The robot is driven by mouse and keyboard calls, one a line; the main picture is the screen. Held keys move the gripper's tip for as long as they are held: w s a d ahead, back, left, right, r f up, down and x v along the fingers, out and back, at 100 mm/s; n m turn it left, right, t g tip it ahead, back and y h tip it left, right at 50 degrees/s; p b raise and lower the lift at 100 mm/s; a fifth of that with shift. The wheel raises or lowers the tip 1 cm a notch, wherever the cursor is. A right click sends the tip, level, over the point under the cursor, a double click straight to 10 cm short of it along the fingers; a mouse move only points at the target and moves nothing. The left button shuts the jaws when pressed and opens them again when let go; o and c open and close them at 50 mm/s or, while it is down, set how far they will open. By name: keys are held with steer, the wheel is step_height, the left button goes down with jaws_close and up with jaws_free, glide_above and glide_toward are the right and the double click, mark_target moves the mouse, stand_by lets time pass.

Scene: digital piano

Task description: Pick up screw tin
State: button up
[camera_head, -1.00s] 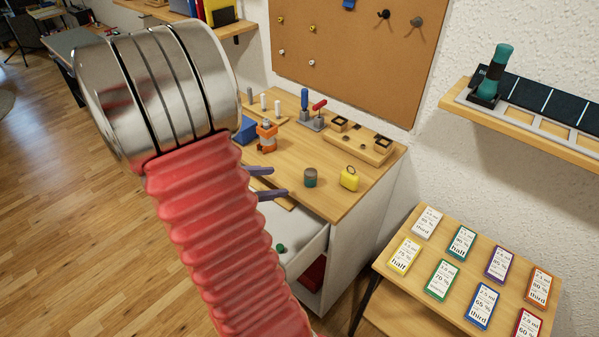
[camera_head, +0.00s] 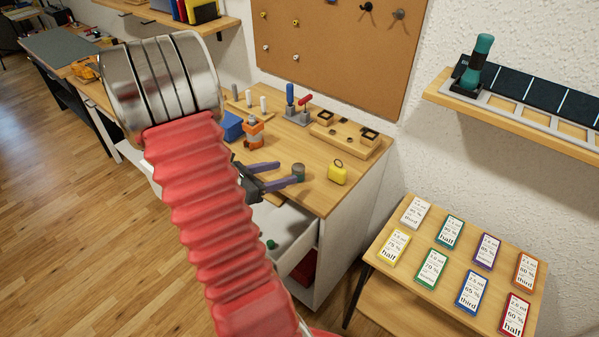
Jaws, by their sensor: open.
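The screw tin appears to be the small dark teal round tin (camera_head: 299,171) standing upright on the wooden worktop. My gripper (camera_head: 288,173) is open, its two purple fingers pointing right toward the tin. The lower finger's tip overlaps the tin's lower left side in the picture; the upper finger's tip lies just left of it. I cannot tell whether a finger touches the tin. My red ribbed arm hides part of the worktop on the left.
A yellow item with a ring (camera_head: 338,172) stands close to the right of the tin. An orange-and-grey object (camera_head: 253,131) and a wooden block holder (camera_head: 345,136) are behind. An open drawer (camera_head: 290,228) is below. Labelled cards lie on a lower table (camera_head: 405,281).

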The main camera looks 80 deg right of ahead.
mark_target(308, 173)
steer(key=shift+x, duration=3.1)
steer(key=shift+x, duration=2.6)
steer(key=shift+s+a, duration=0.1)
steer(key=shift+s, duration=0.05)
steer(key=c, duration=1.2)
steer(key=shift+r, duration=0.1)
